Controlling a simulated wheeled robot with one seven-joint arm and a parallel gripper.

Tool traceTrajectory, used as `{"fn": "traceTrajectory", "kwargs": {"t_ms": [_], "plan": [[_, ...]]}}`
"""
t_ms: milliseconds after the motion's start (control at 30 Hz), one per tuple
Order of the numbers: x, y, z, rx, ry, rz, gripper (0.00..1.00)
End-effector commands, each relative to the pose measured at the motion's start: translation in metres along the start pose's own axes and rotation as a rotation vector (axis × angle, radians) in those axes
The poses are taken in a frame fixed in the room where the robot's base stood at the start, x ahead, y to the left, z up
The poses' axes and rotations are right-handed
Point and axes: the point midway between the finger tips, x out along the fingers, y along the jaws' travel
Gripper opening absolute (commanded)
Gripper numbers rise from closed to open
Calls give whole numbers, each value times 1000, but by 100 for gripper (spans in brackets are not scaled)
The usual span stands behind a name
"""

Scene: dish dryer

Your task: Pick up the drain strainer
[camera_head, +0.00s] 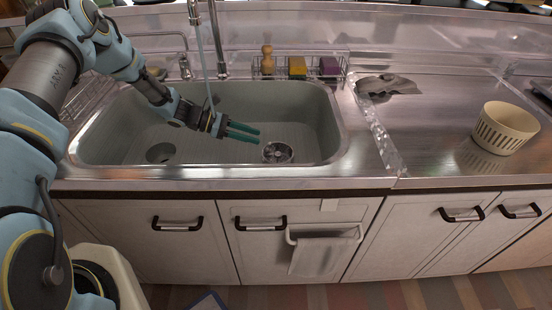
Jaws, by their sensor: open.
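The drain strainer (278,152) is a small round metallic piece on the floor of the sink, right of the middle. My gripper (259,135) has green fingers and reaches into the sink from the left. Its fingertips are just above and left of the strainer in the picture, and they look apart from it. The gripper is open with nothing between its fingers. The exact height of the fingers over the strainer is hard to tell.
The sink (335,115) has raised walls around the gripper. A dark drain hole (160,152) lies at its left. A faucet (215,40) stands behind. A wire rack (342,72) holds a brush and sponges. A cream basket (505,128) and grey cloth (388,84) lie on the right counter.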

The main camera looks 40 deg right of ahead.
Motion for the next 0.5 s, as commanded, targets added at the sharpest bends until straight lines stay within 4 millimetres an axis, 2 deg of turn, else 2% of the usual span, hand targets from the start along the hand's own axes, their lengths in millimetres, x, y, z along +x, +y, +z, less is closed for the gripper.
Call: {"fn": "traceTrajectory", "kwargs": {"t_ms": [100,333,500], "plan": [[16,0,2,0,0,-1,43],[35,-1,1,1,1,-2,43],[61,-1,2,1,1,-3,43]]}}
